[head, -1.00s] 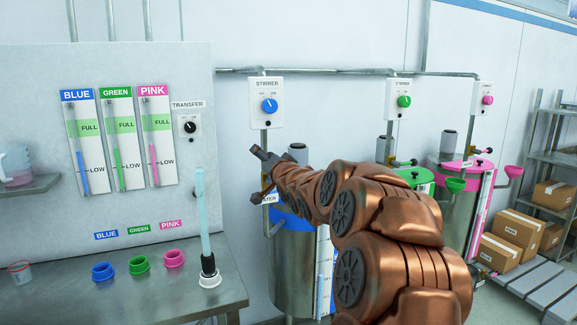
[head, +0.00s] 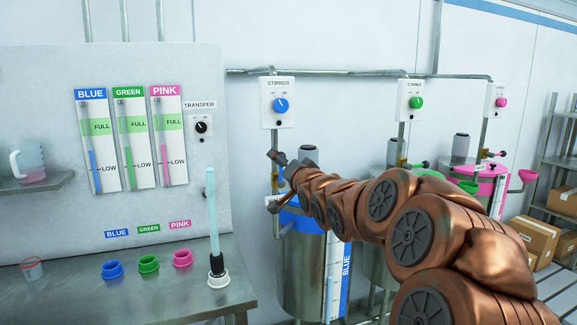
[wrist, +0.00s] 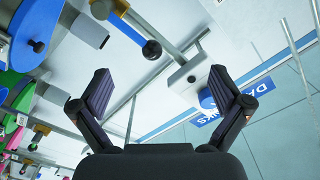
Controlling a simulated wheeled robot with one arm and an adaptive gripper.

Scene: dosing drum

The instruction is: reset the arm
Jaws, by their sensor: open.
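My copper-coloured arm reaches in from the lower right in the head view. My gripper (head: 275,181) is at its far end, in front of the wall left of the blue drum's top and below the blue stirrer switch (head: 280,105). In the wrist view my gripper (wrist: 160,78) has its two dark fingers spread wide with nothing between them. A rod with a dark ball end and blue collar (wrist: 150,48) shows beyond the fingers. The blue-banded drum (head: 305,270) is partly hidden behind my arm.
A bench (head: 60,295) at left holds blue, green and pink rings (head: 148,264) and an upright pale tube (head: 211,215) in a white ring. A pink-topped drum (head: 478,172) stands behind my arm. Boxes (head: 535,240) lie at right. A blue sign (wrist: 235,110) shows in the wrist view.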

